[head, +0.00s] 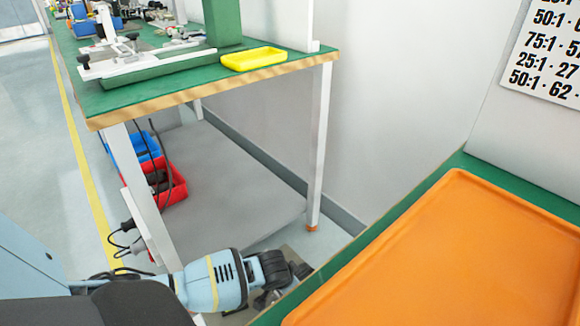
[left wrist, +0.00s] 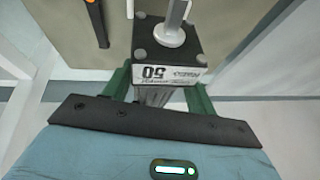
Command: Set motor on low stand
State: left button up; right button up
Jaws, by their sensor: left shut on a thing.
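The motor (left wrist: 172,45) shows in the left wrist view as a dark block with a round metal boss and shaft on its face and a white label reading 50, upside down. My left gripper (left wrist: 160,95) is shut on it, with green finger parts on both sides of the block. In the head view my left gripper (head: 283,277) is low at the bottom middle, just beyond the near bench's edge, and the motor is mostly hidden there. I cannot clearly make out the low stand in either view. My right gripper is not in view.
An orange tray (head: 470,260) lies on the green bench at right. A green-topped table (head: 190,75) stands ahead, holding a yellow tray (head: 254,58). Under it are a grey shelf (head: 225,175), a red bin (head: 172,190) and a blue bin (head: 135,148). Open floor lies left.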

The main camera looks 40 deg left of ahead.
pick_arm(q)
jog(key=shift+w, duration=0.1)
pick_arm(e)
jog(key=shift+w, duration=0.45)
pick_arm(q)
jog(key=shift+f+b, duration=0.35)
jog(key=shift+f, duration=0.5)
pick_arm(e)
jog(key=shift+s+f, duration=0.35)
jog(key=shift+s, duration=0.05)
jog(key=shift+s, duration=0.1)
pick_arm(q)
jog(key=shift+f, duration=0.2)
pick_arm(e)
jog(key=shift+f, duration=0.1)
pick_arm(q)
jog(key=shift+f+b, duration=0.6)
jog(key=shift+f, duration=0.55)
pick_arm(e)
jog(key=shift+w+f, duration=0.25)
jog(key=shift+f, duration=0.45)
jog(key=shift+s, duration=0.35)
